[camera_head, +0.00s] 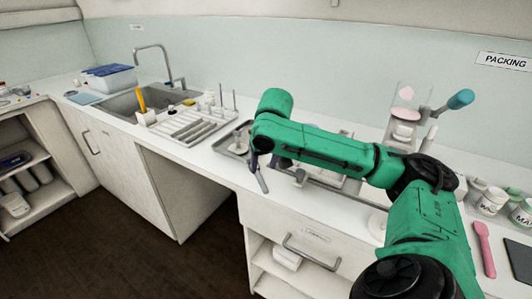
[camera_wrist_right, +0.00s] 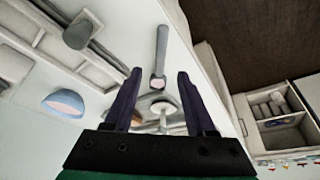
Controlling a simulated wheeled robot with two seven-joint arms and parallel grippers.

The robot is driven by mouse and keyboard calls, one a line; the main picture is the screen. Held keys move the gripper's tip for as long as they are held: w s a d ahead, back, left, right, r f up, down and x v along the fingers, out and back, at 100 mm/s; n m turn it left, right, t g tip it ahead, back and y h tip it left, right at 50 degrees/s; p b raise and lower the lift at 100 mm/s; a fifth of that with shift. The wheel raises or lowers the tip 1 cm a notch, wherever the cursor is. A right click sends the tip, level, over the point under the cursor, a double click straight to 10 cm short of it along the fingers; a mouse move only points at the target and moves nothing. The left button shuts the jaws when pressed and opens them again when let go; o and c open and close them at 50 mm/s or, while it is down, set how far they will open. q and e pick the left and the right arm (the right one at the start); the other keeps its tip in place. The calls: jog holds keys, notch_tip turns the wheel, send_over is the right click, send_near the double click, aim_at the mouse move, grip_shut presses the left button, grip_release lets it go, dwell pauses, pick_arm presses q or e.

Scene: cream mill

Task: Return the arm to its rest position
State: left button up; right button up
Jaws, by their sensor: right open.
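My right arm reaches in from the lower right in the head view, over the white counter (camera_head: 215,160). Its gripper (camera_head: 266,163) hangs down near the counter's front edge, beside a grey tray (camera_head: 232,146). In the right wrist view the two dark fingers of this gripper (camera_wrist_right: 159,74) stand apart with nothing clearly held between them. A grey long-handled tool (camera_wrist_right: 161,50) lies beyond the fingertips; it appears near the gripper in the head view (camera_head: 262,184). A small white knobbed object (camera_wrist_right: 164,108) shows behind the gap. My left gripper is out of view.
A drying rack (camera_head: 190,128), a sink (camera_head: 140,100) and a curved tap (camera_head: 165,62) are at left. White jars (camera_head: 490,202) and a pink spatula (camera_head: 485,248) are at right. A stand with a blue-ended part (camera_head: 460,99) rises behind my arm. The floor is clear.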

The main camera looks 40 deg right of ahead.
jog(key=v, duration=0.9)
jog(key=s+a+f+n+y, duration=0.1)
jog(key=a+f+n+y, duration=0.15)
jog(key=a+f, duration=0.6)
jog(key=a+f+n+y, duration=0.1)
jog(key=a+f+n, duration=0.4)
jog(key=f, duration=0.7)
jog(key=s+f+h, duration=0.2)
jog(key=s+f, duration=0.7)
jog(key=s, duration=0.4)
jog(key=s+d+f+g, duration=0.1)
jog(key=s+f, duration=0.1)
jog(key=f, duration=1.2)
jog(key=s+f+g, duration=0.1)
jog(key=s+f, duration=0.2)
jog(key=f, duration=1)
jog(key=s+d+f, duration=0.2)
jog(key=s+f, duration=0.8)
jog(key=s, duration=0.3)
jog(key=shift+s+d+g+p, duration=0.3)
jog(key=shift+d+g, duration=0.05)
jog(key=shift+g, duration=0.05)
